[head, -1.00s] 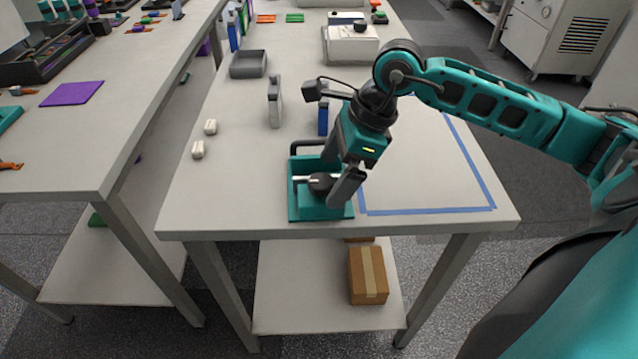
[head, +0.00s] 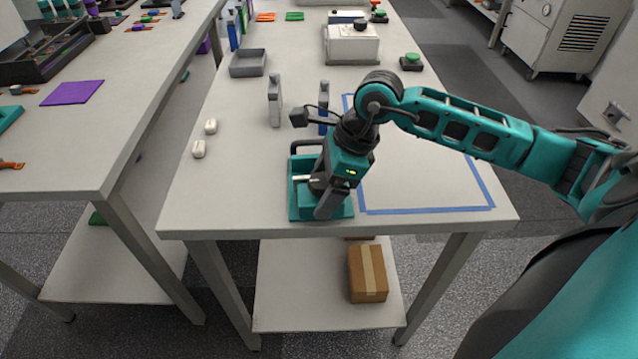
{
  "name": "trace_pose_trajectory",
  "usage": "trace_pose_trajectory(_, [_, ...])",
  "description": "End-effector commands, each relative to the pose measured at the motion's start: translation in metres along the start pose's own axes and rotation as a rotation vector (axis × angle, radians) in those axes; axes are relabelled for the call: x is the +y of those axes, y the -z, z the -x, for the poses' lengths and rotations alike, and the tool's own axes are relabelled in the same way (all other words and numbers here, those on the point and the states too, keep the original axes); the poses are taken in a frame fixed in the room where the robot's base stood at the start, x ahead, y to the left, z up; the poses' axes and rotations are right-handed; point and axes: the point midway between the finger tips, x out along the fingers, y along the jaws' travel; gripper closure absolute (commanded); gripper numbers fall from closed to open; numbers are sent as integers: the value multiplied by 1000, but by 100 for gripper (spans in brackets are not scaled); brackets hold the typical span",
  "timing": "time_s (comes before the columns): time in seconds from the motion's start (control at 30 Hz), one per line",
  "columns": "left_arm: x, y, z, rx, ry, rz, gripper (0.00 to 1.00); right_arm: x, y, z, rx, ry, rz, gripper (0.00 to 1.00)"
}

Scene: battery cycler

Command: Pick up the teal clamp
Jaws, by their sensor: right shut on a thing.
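The teal clamp (head: 297,208) stands on the table near its front edge, left of the blue tape outline. It has a flat teal base, a dark handle at its back and a light metal rod. My right gripper (head: 321,196) is down at the clamp, pointing downward, and is shut on it. The gripper's fingers and wrist cover much of the clamp's middle and right side, so the exact grip point is hidden. The clamp still appears to sit on the table. My left gripper is out of view.
The blue taped area (head: 425,185) to the right is bare.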

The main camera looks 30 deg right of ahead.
Motion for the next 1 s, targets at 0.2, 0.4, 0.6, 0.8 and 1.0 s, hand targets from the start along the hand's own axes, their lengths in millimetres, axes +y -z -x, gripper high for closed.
trace_pose_trajectory(0.2, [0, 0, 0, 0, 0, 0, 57, 0, 0, 0, 0, 1, 0, 58])
trace_pose_trajectory(0.4, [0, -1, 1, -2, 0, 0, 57, 0, 0, 1, -1, 1, 0, 78])
trace_pose_trajectory(0.6, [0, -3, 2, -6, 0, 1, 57, -1, -1, 2, -4, 4, 2, 78])
trace_pose_trajectory(0.8, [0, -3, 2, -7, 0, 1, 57, -2, -4, 8, -5, 6, 2, 78])
trace_pose_trajectory(1.0, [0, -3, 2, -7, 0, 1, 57, -2, -14, 32, -6, 8, 4, 78])
